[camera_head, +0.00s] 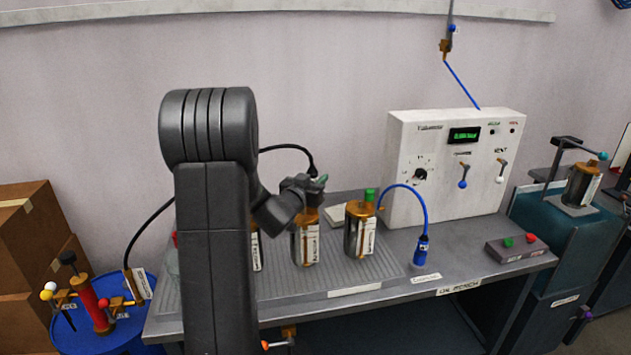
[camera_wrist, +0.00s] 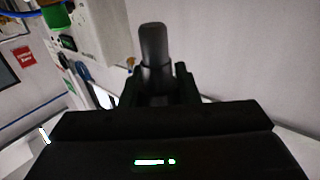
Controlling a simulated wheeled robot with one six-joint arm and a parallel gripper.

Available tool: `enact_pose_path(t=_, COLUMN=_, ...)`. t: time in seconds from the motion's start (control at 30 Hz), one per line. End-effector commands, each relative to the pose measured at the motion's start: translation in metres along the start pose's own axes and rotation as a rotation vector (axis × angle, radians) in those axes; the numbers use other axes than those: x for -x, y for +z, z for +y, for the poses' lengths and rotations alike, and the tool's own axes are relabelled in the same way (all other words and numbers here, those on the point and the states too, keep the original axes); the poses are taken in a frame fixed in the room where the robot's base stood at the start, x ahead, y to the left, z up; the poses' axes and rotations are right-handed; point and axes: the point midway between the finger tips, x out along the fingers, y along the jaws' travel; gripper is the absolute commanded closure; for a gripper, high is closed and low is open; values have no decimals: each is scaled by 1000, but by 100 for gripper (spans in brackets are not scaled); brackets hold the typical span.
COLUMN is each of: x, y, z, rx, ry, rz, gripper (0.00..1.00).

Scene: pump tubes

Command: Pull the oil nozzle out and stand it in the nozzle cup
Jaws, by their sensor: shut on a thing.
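My gripper (camera_head: 308,184) is above the middle canister (camera_head: 307,246) on the bench. It is shut on the dark oil nozzle, which shows as a black cylinder between the fingers in the wrist view (camera_wrist: 154,50). A black hose (camera_head: 290,148) arches from behind my arm down to the gripper. I cannot tell whether the nozzle's lower end is inside the canister or clear of it. A clear vessel (camera_head: 172,262), partly hidden by my arm, stands at the bench's left end; I cannot tell whether it is the nozzle cup.
A green-capped canister (camera_head: 361,232) stands to the right, with a blue nozzle (camera_head: 421,251) upright beyond it. A white control box (camera_head: 462,165) stands behind. A red pump (camera_head: 93,304) sits on a blue drum (camera_head: 125,335) at left. The bench front is mostly clear.

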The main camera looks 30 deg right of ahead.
Motion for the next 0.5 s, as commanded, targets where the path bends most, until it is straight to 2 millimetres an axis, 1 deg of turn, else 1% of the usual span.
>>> enact_pose_path(t=0.03, x=0, y=-5, z=0, rx=0, ry=0, rz=1, gripper=100)
enact_pose_path(t=0.13, x=0, y=-9, z=0, rx=0, ry=0, rz=1, gripper=100)
enact_pose_path(t=0.5, x=1, y=-10, z=-2, rx=0, ry=-3, rz=1, gripper=100)
